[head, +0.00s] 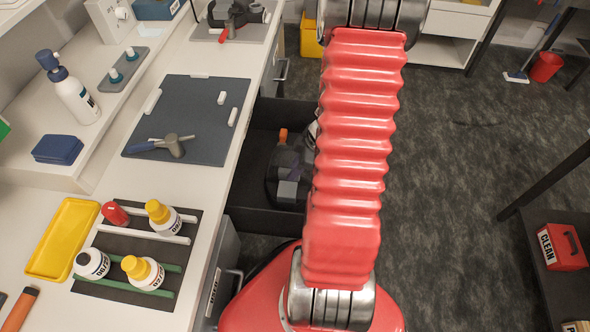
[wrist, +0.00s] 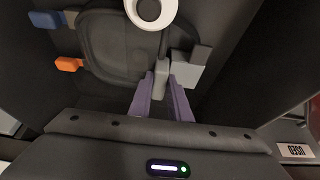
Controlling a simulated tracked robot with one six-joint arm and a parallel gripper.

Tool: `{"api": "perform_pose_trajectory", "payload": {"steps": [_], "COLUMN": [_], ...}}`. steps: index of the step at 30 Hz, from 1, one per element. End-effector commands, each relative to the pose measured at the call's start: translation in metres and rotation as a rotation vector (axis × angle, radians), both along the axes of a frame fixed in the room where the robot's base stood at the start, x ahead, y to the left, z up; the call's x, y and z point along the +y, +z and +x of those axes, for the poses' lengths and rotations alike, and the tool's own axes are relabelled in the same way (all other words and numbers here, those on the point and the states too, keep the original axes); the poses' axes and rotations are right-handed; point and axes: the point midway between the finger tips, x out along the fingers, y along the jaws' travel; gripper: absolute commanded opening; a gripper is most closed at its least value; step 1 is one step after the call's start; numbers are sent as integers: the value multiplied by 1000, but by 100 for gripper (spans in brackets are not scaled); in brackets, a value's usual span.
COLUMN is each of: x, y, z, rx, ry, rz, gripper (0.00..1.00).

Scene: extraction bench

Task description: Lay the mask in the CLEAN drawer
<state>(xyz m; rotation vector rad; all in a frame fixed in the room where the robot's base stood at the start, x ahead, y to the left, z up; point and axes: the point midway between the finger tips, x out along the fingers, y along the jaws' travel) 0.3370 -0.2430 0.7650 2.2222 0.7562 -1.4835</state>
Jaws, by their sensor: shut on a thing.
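The mask (wrist: 115,45) is dark, with a white round part, a blue tab, an orange tab and grey blocks. It fills the upper part of the wrist view. My gripper (wrist: 162,82) has purple fingers, shut on a small grey piece at the mask's near edge. In the head view the mask (head: 287,165) shows left of my red arm, partly covered by it, over an open dark drawer (head: 262,128). I cannot tell whether it touches the drawer floor. My gripper is hidden in the head view.
A red box (head: 562,247) labelled CLEAN stands at right. A label (wrist: 297,151) seems to read USED.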

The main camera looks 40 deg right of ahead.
Motion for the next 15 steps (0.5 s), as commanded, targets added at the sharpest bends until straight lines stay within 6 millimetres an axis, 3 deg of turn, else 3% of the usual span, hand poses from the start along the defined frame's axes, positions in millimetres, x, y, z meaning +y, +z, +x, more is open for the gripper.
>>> {"api": "perform_pose_trajectory", "payload": {"steps": [11,12,15], "x": [-1,0,0], "y": [-7,-7,-7], "z": [0,0,0], "rx": [-1,0,0], "ry": [0,0,0], "rz": [-2,-1,-1], "gripper": [0,20,27]}}
